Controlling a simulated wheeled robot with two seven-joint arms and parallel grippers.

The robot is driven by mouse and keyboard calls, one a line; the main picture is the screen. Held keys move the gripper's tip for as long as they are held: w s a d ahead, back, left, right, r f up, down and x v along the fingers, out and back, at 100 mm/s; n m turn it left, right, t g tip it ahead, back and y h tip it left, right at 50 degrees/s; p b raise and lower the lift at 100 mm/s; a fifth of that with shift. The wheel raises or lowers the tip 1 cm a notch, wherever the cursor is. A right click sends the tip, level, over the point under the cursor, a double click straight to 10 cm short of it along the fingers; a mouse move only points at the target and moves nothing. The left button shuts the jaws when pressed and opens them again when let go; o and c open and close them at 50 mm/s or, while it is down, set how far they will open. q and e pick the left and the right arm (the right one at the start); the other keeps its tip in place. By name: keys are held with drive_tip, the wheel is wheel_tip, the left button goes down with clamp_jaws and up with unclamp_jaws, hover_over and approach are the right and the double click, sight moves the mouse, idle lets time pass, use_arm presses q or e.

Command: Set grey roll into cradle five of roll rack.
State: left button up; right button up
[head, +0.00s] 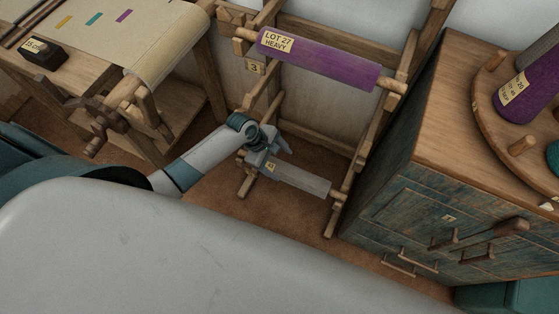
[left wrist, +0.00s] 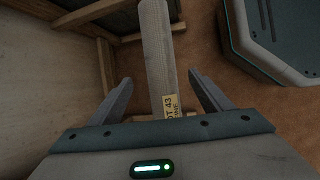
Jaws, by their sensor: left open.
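The roll rack (head: 365,158) is a wooden frame against the wall. The grey roll (head: 303,180) with a cream label spans its lower part, below the purple roll. Its right end is close to the right post; I cannot tell whether it sits in a cradle. My left gripper (head: 277,157) is at the left end of the grey roll. In the left wrist view the grey roll (left wrist: 158,55), label reading 43, passes between the open fingers of the left gripper (left wrist: 161,92), with gaps both sides. Cradle five's marking cannot be made out. My right gripper is not seen.
A purple roll (head: 318,59) labelled LOT 27 HEAVY lies across the upper rack, near a tag (head: 255,68) reading 3. A wooden cabinet (head: 432,165) stands close at right, with a round tray (head: 485,98). A cloth-covered table (head: 112,38) stands at left.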

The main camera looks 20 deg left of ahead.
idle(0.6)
use_arm(q)
drive_tip(key=shift+w+d+r+m, duration=0.1)
drive_tip(key=shift+w+d+m, duration=0.05)
drive_tip(key=shift+d+m, duration=0.15)
drive_tip(key=w+d+r+m+t, duration=0.3)
drive_tip(key=d+r+m+t, duration=0.2)
drive_tip(key=r+m+t, duration=0.15)
drive_tip(key=s+a+f+m+g+y, duration=0.1)
drive_tip(key=s+a+f+m, duration=0.1)
drive_tip(key=s+f+m, duration=0.4)
drive_tip(key=s+a+f+m+g+y, duration=0.1)
drive_tip(key=s+f+m, duration=0.5)
drive_tip(key=s+f, duration=1.1)
wheel_tip(320, 180, down, 3)
drive_tip(key=shift+s+a+g+y, duration=0.2)
drive_tip(key=shift+a+g+y, duration=0.3)
drive_tip(key=shift+a, duration=0.6)
drive_tip(key=shift+m, duration=0.25)
drive_tip(key=shift+c, duration=0.2)
